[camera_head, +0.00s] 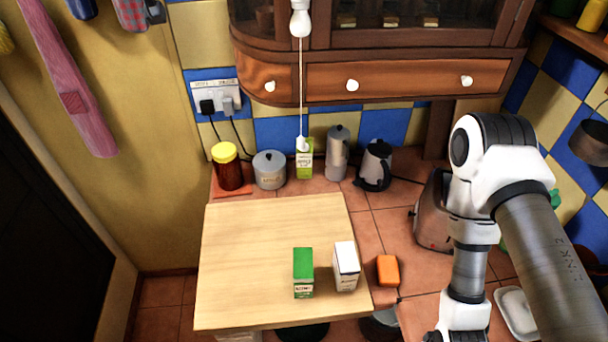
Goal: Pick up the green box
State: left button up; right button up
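The green box (303,272) is a small upright carton with a green top and a pale lower front. It stands on the wooden board (240,240), near its front right. A white box (346,266) stands upright just to its right, with a small gap between them. My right arm comes in from the right and bends down to the bottom edge, right of the board. Its gripper fingers are cut off by the frame. My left arm and gripper do not show. Nothing touches the green box.
An orange block (388,270) lies on the tiled counter right of the board. A toaster (433,215) stands partly behind my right arm. A red jar (228,168), a grey pot (269,170), a carton (304,160) and a kettle (375,165) line the back. The board's left half is clear.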

aim_at(303, 267)
jog(key=k+j+z, duration=0.3)
jog(key=k+z, duration=0.15)
jog(key=k, duration=0.2)
jog(key=k+z, duration=0.45)
jog(key=k, duration=0.15)
